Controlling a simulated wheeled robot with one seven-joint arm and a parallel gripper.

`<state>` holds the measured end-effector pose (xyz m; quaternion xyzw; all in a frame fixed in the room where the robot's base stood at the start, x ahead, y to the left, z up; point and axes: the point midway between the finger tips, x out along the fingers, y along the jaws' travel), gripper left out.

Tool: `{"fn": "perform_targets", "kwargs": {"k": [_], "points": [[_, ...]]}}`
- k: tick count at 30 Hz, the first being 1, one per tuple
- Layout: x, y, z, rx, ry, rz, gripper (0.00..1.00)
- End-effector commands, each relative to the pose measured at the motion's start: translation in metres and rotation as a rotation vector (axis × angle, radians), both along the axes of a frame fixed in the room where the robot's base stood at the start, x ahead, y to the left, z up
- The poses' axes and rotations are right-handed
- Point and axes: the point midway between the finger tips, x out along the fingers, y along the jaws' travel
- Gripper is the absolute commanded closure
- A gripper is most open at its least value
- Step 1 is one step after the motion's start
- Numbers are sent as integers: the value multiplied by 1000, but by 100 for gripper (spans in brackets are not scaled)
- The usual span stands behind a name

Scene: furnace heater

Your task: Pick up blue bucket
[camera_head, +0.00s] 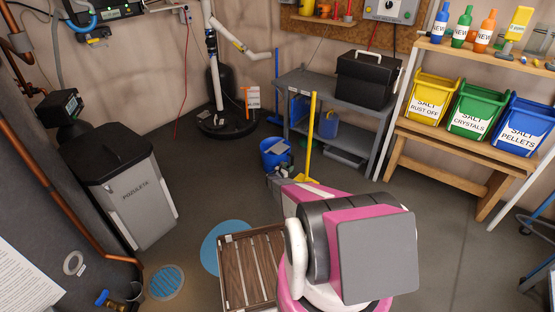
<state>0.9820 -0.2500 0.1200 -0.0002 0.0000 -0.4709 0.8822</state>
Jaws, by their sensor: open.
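A blue bucket (275,153) stands on the floor near the middle of the view, in front of the grey shelf table. A greyish item shows in its opening, but I cannot tell what it is. My pink and white arm reaches from the lower right toward the bucket. My gripper (276,180) is small in the picture, at the near side of the bucket and partly hidden by my arm. It is open, and I cannot tell whether it touches the bucket.
A yellow broom (311,135) stands right beside the bucket. A grey shelf table (305,83) with a black toolbox (367,79) is behind. A wooden bench (402,131) with salt bins is at right. A grey Pozoleta cabinet (142,200) stands left. Floor left of the bucket is clear.

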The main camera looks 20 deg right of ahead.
Motion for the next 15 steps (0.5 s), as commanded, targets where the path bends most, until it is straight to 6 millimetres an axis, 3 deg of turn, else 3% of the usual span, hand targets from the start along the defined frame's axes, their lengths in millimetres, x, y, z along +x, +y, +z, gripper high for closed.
{"fn": "perform_targets", "kwargs": {"k": [9,15], "points": [[23,-34,-1,1,0,-1,53],[25,-38,0,1,1,0,53]]}}
